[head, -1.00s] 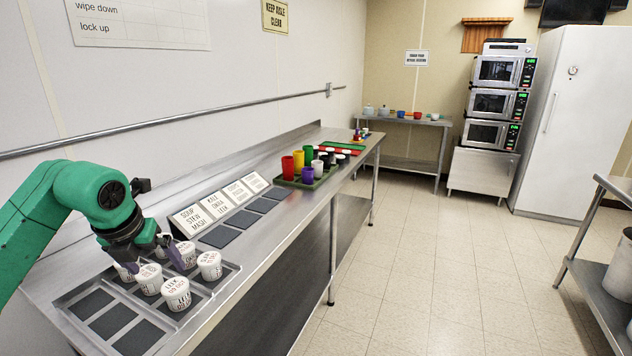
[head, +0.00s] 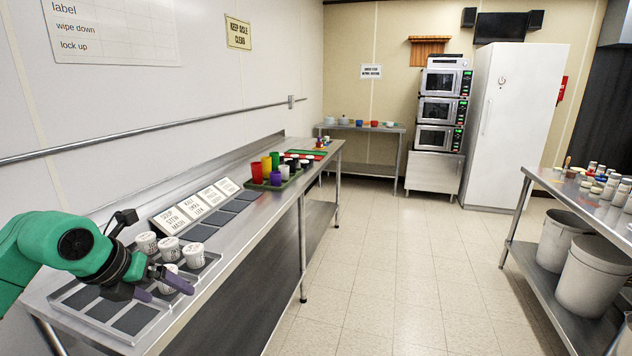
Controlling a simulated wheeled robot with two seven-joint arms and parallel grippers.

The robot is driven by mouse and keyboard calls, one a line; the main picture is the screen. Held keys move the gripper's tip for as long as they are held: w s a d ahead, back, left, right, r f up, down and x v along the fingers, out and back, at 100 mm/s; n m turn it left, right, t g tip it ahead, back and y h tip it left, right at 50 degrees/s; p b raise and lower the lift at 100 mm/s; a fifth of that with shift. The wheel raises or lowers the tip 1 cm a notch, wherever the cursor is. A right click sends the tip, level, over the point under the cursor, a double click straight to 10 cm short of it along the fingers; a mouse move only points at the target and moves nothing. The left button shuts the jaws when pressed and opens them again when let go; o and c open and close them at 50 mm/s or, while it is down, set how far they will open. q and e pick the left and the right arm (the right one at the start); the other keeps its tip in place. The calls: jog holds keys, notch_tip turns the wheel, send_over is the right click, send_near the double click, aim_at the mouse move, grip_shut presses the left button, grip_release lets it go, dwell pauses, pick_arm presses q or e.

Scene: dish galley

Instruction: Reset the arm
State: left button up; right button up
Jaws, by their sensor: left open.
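My left arm comes in from the left, and its gripper (head: 163,286) is open over the front part of the grey compartment tray (head: 88,299). The fingers are purple and spread apart, pointing right. One finger overlaps the nearest white cup (head: 169,279) in the picture; I cannot tell whether they touch. More lidded white cups stand in the tray behind it: one at the back left (head: 146,243), one in the middle (head: 168,249) and one at the right (head: 193,255). The front left compartments are bare. My right gripper is not in view.
Label cards (head: 180,217) and dark pads (head: 200,233) lie beyond the tray on the steel counter (head: 237,240). A green tray (head: 293,178) of coloured cups stands farther back. A wall rail (head: 150,129) runs behind. Open floor lies right, before a shelf table with bins (head: 590,278).

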pick_arm(q)
jog(key=d+r+m+t+h, duration=0.25)
jog(key=d+h, duration=0.55)
jog(key=d, duration=0.8)
jog(key=d+r+n+t+h, duration=0.3)
jog(key=r+n+t+h, duration=0.3)
jog(key=r, duration=0.3)
jog(key=w+a+f+n+t+y, duration=0.1)
jog(key=a+f+n+t+y, duration=0.15)
jog(key=a+n+y, duration=0.5)
jog(key=w+a+f+n+t+y, duration=0.15)
jog(key=n+t+y, duration=0.3)
jog(key=n, duration=0.55)
jog(key=s+a+f+n+g+y, duration=0.2)
jog(key=a+f+n+g+y, duration=0.15)
jog(key=f, duration=0.35)
jog(key=s+a+f+n+g+y, duration=0.2)
jog(key=a+f+n+y, duration=0.15)
jog(key=f+n, duration=0.2)
jog(key=s+d+f+n+g+h, duration=0.3)
jog(key=s+f+g, duration=0.9)
jog(key=s+f, duration=0.85)
notch_tip(320, 180, down, 25)
jog(key=s+g, duration=0.2)
jog(key=s+a+f, duration=0.3)
jog(key=s+f, duration=0.9)
jog(key=s, duration=0.3)
jog(key=shift+s+f+m+g, duration=0.2)
jog(key=shift+m+g, duration=0.1)
jog(key=shift+g, duration=0.1)
